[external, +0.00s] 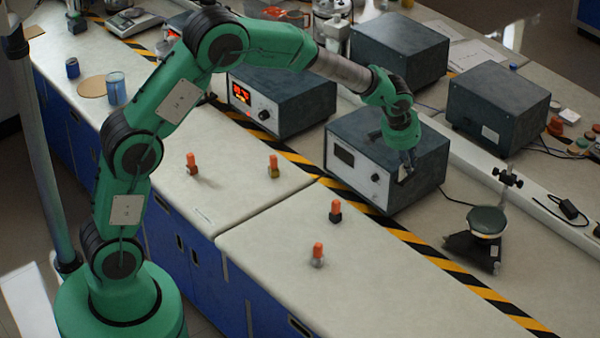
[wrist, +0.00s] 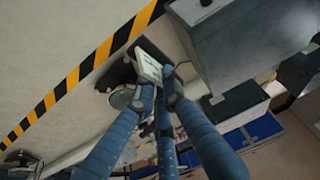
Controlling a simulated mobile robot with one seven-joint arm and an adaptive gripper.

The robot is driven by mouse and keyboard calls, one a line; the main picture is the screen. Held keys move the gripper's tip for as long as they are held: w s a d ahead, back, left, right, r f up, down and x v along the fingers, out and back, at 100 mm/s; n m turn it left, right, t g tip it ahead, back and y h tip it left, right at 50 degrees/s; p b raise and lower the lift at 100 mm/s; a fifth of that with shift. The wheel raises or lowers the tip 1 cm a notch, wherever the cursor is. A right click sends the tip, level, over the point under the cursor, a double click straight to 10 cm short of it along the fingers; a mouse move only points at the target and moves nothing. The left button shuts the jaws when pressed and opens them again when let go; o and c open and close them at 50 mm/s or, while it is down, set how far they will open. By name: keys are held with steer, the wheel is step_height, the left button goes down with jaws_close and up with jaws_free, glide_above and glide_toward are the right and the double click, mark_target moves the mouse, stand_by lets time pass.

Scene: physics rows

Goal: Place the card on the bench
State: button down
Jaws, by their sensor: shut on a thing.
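My gripper (external: 406,160) is in front of a dark box-shaped instrument in the external view, above the bench (external: 265,245). In the wrist view, the blue fingers of my gripper (wrist: 158,92) close on a pale, flat card (wrist: 149,67). The card is tilted and its lower end is hidden by the fingertips. In the external view the card is too small to make out clearly. The pale bench top also shows in the wrist view (wrist: 55,45).
The instrument (external: 350,157) stands close behind my gripper, with another lit one (external: 240,92) to its left. Several orange-topped small items (external: 317,255) stand on the front bench. A black-yellow stripe (external: 405,236) crosses the bench. A round-topped stand (external: 486,222) is at right.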

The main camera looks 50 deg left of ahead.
steer(key=s+d+m+h, duration=0.15)
steer(key=s+d, duration=0.25)
steer(key=d, duration=0.5)
steer(key=s+d+m, duration=0.3)
steer(key=s+d, duration=0.2)
steer(key=d, duration=0.5)
steer(key=s+d+m+h, duration=0.15)
steer(key=s+d, duration=0.25)
steer(key=d, duration=0.5)
step_height(320, 180, down, 18)
steer(key=shift+s+d+y+b, duration=0.2)
steer(key=shift+d+y+b, duration=0.1)
steer(key=shift+y, duration=0.1)
steer(key=shift+w, duration=0.1)
steer(key=w+d, duration=0.3)
steer(key=w, duration=0.1)
steer(key=w+d+f+b, duration=0.1)
steer(key=w+d, duration=0.1)
steer(key=w, duration=0.3)
steer(key=w+d, duration=0.3)
steer(key=w, duration=0.1)
steer(key=shift+w+d+f, duration=0.15)
steer(key=shift+d+f, duration=0.05)
steer(key=shift+d, duration=0.1)
steer(key=shift+f+b, duration=0.55)
steer(key=shift+f, duration=1.25)
steer(key=shift+f, duration=0.15)
